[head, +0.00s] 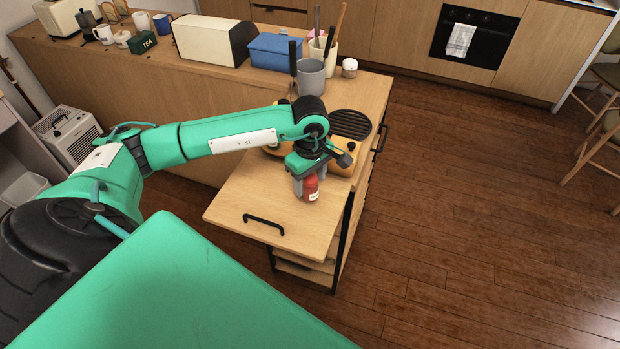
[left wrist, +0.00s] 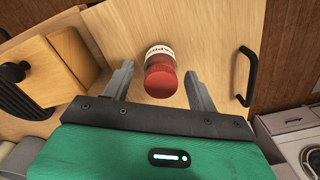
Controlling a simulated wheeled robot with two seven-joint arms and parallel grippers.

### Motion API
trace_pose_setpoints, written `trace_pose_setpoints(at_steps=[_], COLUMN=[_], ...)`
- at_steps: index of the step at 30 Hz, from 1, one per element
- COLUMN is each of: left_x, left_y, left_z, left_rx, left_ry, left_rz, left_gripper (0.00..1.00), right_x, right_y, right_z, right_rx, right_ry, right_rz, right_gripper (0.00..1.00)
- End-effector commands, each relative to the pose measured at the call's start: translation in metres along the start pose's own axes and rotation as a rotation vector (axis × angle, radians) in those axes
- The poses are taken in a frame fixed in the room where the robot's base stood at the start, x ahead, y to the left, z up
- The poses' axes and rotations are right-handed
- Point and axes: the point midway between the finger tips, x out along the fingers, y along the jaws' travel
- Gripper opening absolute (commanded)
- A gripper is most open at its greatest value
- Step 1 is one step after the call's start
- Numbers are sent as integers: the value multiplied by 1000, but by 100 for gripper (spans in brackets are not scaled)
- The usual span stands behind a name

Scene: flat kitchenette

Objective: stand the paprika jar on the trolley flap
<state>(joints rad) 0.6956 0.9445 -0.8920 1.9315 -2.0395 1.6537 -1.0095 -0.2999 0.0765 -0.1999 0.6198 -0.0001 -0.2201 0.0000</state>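The paprika jar (head: 311,188), with a red lid and a white label band, appears to stand upright on the light wooden trolley flap (head: 240,207). In the left wrist view the jar (left wrist: 161,75) has its lid toward the camera, with the bare flap (left wrist: 207,35) around it. My left gripper (head: 306,184) is over the flap at the jar. Its two grey fingers (left wrist: 160,82) are spread either side of the jar, with a visible gap on each side. The jar's base is partly hidden in both views. My right gripper is not in view.
A black handle (head: 264,223) is on the flap near its front edge. The flap's left part is clear.

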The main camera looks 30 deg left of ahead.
Motion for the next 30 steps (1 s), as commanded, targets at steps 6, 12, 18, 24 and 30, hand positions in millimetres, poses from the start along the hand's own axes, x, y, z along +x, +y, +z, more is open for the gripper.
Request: trace_pose_setpoints(at_steps=[6, 12, 18, 24, 30], left_x=[-1, -15, -57, -95, -117], left_y=[0, 1, 2, 1, 1], left_z=[0, 0, 0, 0, 0], left_rx=[0, 0, 0, 0, 0], left_ry=[0, 0, 1, 1, 0], left_rz=[0, 4, 6, 5, 2], left_gripper=[59, 59, 59, 59, 59], right_x=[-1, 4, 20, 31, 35], right_y=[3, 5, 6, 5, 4], right_z=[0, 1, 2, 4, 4], right_rx=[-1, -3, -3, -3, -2], right_ry=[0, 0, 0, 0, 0], right_rz=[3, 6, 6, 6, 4], right_gripper=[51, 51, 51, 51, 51])
